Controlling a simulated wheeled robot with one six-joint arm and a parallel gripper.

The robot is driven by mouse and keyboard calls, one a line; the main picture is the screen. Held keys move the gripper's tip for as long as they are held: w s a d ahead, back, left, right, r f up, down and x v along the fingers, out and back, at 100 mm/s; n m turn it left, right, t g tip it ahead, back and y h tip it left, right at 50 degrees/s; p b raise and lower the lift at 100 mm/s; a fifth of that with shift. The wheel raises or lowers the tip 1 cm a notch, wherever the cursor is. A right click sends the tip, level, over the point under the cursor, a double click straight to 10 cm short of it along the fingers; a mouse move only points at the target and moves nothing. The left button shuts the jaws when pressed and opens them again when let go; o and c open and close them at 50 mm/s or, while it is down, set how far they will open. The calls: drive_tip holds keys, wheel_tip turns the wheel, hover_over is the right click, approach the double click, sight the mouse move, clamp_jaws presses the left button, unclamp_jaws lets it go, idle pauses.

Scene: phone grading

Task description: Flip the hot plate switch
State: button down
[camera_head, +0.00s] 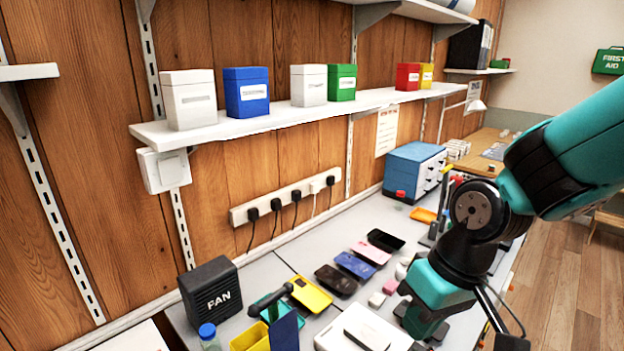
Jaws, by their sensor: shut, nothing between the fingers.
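A flat white device (352,333) with a raised white panel lies at the front edge of the bench; it may be the hot plate, but I cannot tell. A white switch box (163,171) is mounted on the wooden wall at left, under the shelf; no label on it is readable. My gripper (418,338) is low at the bottom right, shut and empty, to the right of the white device and apart from the wall box. Its fingertips are partly hidden by my own wrist.
A black fan box (209,291) and a yellow bin (250,338) stand at the bench's left. Several phones, such as a yellow one (311,294), lie in a row. A power strip (285,200) with plugs and a shelf (270,118) with coloured boxes line the wall. A blue drawer unit (413,168) stands behind.

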drive_tip(key=s+r+n+y, duration=0.1)
drive_tip(key=s+r+n, duration=0.1)
drive_tip(key=s+r, duration=0.5)
drive_tip(key=s, duration=0.3)
drive_tip(key=shift+s+d+r+b, duration=0.2)
drive_tip(key=shift+s+d+b, duration=0.05)
drive_tip(key=shift+b, duration=0.05)
drive_tip(key=shift+w+f, duration=0.1)
drive_tip(key=w+d+f+n+h+b, duration=0.1)
drive_tip(key=w+f+n+h+b, duration=0.1)
drive_tip(key=w+f+n+b, duration=0.4)
drive_tip(key=w+d+f+n+h+b, duration=0.1)
drive_tip(key=w+f+n+b, duration=0.4)
drive_tip(key=w+f+n, duration=0.8)
drive_tip(key=shift+w+d+f+n+h+b, duration=0.35)
drive_tip(key=shift+f+n+h, duration=0.25)
drive_tip(key=shift+f, duration=2.3)
wheel_tip(320, 180, down, 14)
drive_tip(key=shift+p, duration=0.4)
